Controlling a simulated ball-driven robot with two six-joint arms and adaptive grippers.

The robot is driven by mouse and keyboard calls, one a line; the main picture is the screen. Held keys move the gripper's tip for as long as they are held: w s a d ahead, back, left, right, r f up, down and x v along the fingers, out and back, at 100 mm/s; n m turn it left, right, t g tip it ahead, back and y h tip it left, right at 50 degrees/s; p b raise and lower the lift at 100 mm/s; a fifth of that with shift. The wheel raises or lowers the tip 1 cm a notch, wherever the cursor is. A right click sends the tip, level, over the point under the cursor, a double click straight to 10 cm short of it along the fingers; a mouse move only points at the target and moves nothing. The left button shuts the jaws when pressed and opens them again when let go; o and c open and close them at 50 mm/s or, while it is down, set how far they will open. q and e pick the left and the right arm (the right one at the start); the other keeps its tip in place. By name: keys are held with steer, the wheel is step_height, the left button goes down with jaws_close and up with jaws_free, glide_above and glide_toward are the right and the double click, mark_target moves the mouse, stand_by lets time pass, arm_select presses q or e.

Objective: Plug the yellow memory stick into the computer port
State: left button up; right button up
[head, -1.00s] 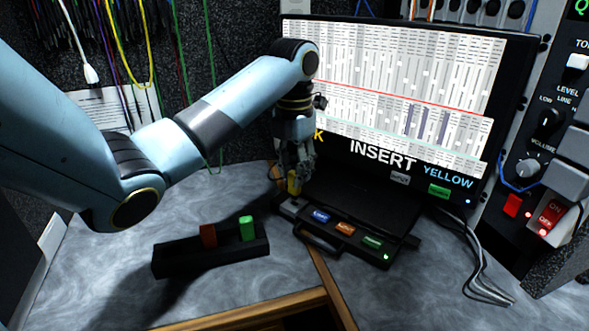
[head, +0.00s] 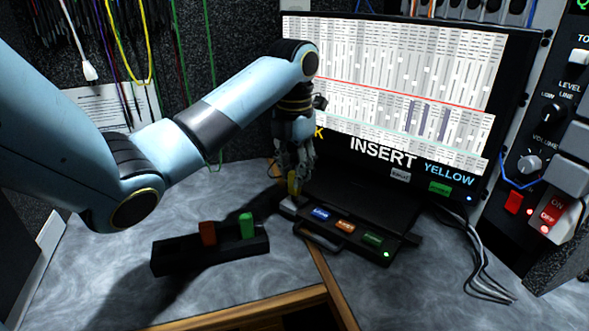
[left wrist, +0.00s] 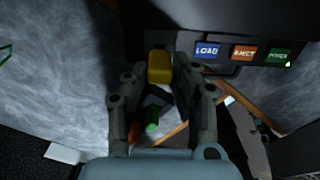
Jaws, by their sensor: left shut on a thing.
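The yellow memory stick (head: 292,184) is upright between the fingers of my left gripper (head: 294,170). It also shows between the fingertips in the left wrist view (left wrist: 160,67). The gripper is shut on it and points down over the left end of the black computer (head: 345,229). A pale grey plate (head: 289,206) lies there, just below the stick. I cannot tell whether the stick's lower end is inside a port; the port opening is hidden. My right gripper does not show.
A black holder (head: 190,259) with a red stick (head: 207,233) and a green stick (head: 247,227) stands on the grey desktop at front left. The monitor (head: 400,85) reads "INSERT" and "YELLOW" behind the computer. Loose cables (head: 478,262) lie at right.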

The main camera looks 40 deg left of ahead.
arm_select(q)
steer(key=shift+f+b, duration=0.75)
steer(key=shift+f, duration=0.25)
steer(key=o, duration=0.9)
steer(key=shift+r, duration=0.1)
